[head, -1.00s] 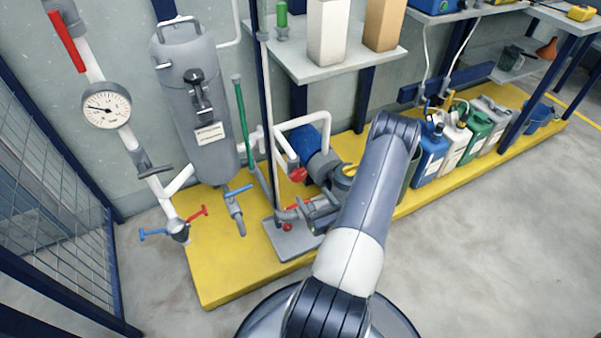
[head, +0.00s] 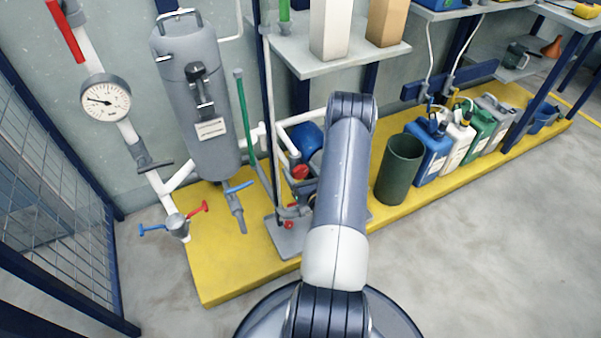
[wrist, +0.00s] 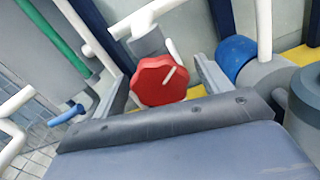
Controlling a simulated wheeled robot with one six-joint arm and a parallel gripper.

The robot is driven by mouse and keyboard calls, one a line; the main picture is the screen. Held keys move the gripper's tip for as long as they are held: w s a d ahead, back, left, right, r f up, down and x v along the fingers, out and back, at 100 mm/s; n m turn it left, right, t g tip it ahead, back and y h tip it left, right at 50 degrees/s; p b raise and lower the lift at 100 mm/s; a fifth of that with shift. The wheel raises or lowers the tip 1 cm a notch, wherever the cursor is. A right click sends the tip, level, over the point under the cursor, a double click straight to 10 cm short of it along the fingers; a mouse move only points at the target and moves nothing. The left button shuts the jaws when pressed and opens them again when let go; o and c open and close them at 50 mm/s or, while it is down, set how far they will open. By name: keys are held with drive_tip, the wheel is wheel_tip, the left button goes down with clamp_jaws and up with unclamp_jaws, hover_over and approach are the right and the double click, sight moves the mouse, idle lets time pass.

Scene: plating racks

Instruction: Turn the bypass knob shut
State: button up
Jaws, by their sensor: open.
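In the head view the red knob (head: 300,171) shows just left of my arm. In the wrist view my gripper (wrist: 161,72) is open, with one finger to the left of the knob and one to the right. Gaps show between the knob and both fingers, and I cannot tell how deep the knob sits between them. In the head view my arm hides most of my gripper.
A blue-handled valve (head: 237,188) and a green pole (head: 244,130) stand left of the knob. A blue motor (head: 306,140) lies behind it. A dark green bin (head: 399,170) and several canisters stand right on the yellow platform (head: 225,278). A shelf (head: 335,58) hangs above.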

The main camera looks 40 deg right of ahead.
drive_tip(key=c, duration=1)
drive_tip(key=n+b, duration=0.2)
drive_tip(key=shift+f+n, duration=0.15)
drive_tip(key=shift+n, duration=0.15)
drive_tip(key=shift+n+b, duration=1.2)
drive_tip(key=shift+n, duration=0.5)
drive_tip(key=o, duration=1)
